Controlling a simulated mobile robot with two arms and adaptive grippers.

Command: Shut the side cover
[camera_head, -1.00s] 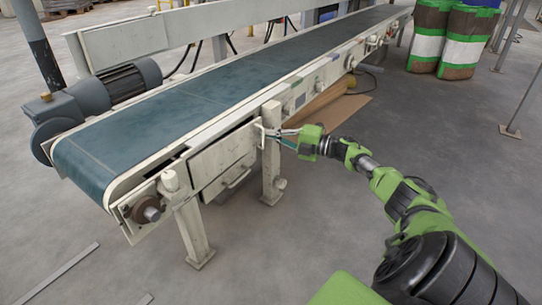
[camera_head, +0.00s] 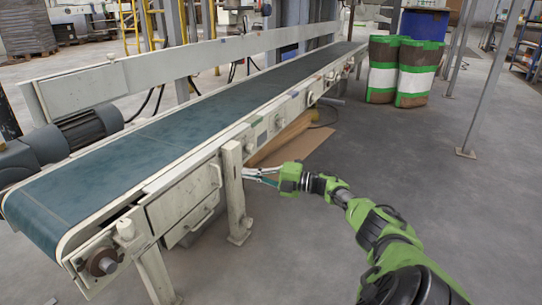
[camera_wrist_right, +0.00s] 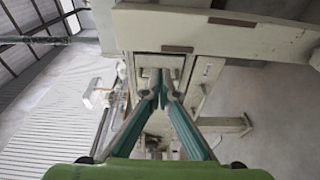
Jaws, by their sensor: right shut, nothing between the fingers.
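The side cover (camera_head: 180,206) is a pale, worn panel on the near side of the conveyor, left of a support leg, with a bar handle low on its front. A dark gap shows along its top edge; I cannot tell how far it stands out. My right gripper (camera_head: 247,174) is shut and empty, its fingertips beside the support leg at the cover's right end. I cannot tell whether they touch anything. In the right wrist view, the shut fingers (camera_wrist_right: 162,84) point at pale metal framework. My left gripper is not in view.
The conveyor (camera_head: 150,150) with its blue-green belt runs to the back right. Its support leg (camera_head: 236,200) stands close to my right fingertips. A brown sheet (camera_head: 300,150) lies on the floor behind my gripper. Striped sacks or drums (camera_head: 415,75) stand at the back right. The floor at right is open.

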